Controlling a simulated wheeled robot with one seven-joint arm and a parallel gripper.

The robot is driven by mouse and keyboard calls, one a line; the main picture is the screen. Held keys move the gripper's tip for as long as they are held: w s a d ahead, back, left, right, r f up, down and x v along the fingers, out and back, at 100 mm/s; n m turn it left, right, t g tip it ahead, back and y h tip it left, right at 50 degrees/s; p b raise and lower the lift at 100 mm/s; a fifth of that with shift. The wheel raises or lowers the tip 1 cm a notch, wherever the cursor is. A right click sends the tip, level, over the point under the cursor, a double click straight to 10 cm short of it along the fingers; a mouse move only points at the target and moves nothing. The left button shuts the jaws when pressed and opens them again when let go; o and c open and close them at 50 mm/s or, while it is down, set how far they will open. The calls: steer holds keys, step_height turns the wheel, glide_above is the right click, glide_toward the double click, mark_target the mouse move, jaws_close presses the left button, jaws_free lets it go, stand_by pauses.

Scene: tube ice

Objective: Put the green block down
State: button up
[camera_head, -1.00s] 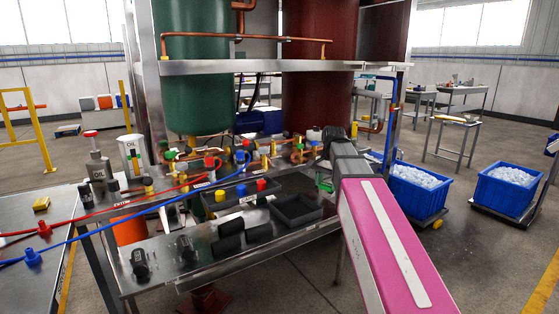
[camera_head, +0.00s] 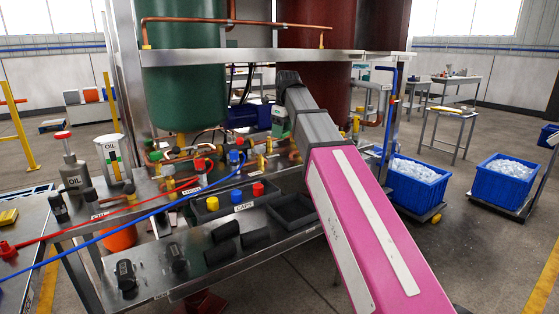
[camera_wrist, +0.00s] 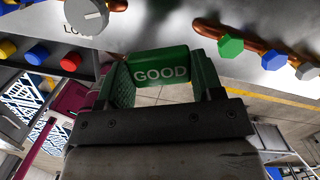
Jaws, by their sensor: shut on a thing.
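In the wrist view, a green block (camera_wrist: 158,68) with the word GOOD on it sits between the two dark green fingers of my gripper (camera_wrist: 160,82). The fingers are shut on it. In the head view, my gripper (camera_head: 281,122) is beyond the front shelf, near the pipes at the back of the bench, in front of the dark red tank. A small green patch shows there, but I cannot tell block from finger. The head view does not show clearly what is under the block.
A grey dial (camera_wrist: 90,14) and a copper pipe with a green hexagonal cap (camera_wrist: 230,46) are close by in the wrist view. A caps tray (camera_head: 237,207) and an empty black tray (camera_head: 292,210) are on the bench. Blue ice crates (camera_head: 418,187) stand at right.

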mark_target(281, 161)
steer(key=shift+a, duration=0.15)
steer(key=shift+f, duration=0.3)
step_height(281, 161, down, 9)
steer(key=shift+w+f, duration=0.1)
steer(key=o, duration=0.6)
steer(key=shift+f, duration=0.1)
steer(key=r, duration=0.8)
steer(key=d+r, duration=0.1)
steer(key=r, duration=0.3)
steer(key=shift+s+d, duration=0.1)
steer(key=shift+s, duration=0.3)
steer(key=shift+r, duration=0.15)
